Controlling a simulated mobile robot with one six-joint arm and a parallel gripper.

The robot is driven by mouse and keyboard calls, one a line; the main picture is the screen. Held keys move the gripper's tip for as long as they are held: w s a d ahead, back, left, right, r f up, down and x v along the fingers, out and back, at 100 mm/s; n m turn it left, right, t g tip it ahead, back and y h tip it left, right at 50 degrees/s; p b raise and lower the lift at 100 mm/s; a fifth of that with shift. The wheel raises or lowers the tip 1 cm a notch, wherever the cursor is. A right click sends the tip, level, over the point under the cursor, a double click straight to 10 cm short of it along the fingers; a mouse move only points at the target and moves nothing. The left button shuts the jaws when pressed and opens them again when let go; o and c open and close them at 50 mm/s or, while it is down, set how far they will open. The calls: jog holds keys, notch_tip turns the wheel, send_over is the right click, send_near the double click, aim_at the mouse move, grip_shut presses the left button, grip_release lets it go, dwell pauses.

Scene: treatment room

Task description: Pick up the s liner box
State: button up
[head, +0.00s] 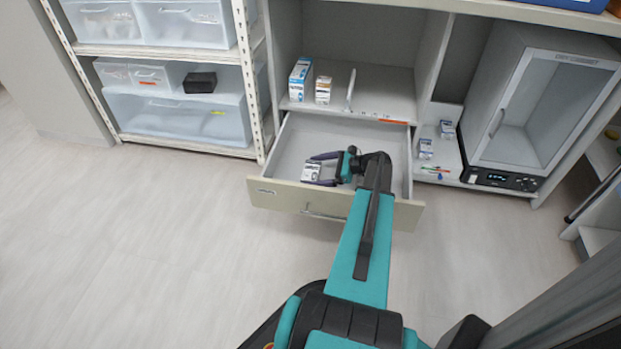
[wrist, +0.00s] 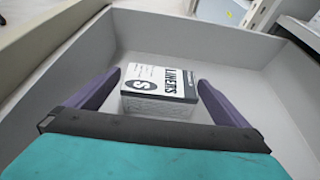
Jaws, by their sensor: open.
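The s liner box (head: 311,171) is a small white box with dark print, lying in the open drawer (head: 262,188). In the wrist view the box (wrist: 160,90) shows "LINERS" and a dark round "S" on its top. My gripper (head: 312,169) is open inside the drawer. In the wrist view its two purple fingers (wrist: 159,82) stand on either side of the box, with a visible gap at each side.
The drawer's walls surround the box and my gripper. Above it, a shelf holds a blue-and-white box (head: 300,80) and a smaller box (head: 323,90). A glass-door cabinet (head: 540,110) stands right, a rack with clear bins (head: 180,115) left. Open floor lies in front.

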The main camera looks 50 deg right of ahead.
aim_at(306, 173)
jog(key=shift+w, duration=0.15)
jog(key=shift+b+x, duration=1.15)
jog(key=shift+x, duration=1.45)
jog(key=c, duration=1.1)
notch_tip(306, 173, up, 10)
jog(key=p, duration=0.3)
jog(key=shift+p, duration=0.3)
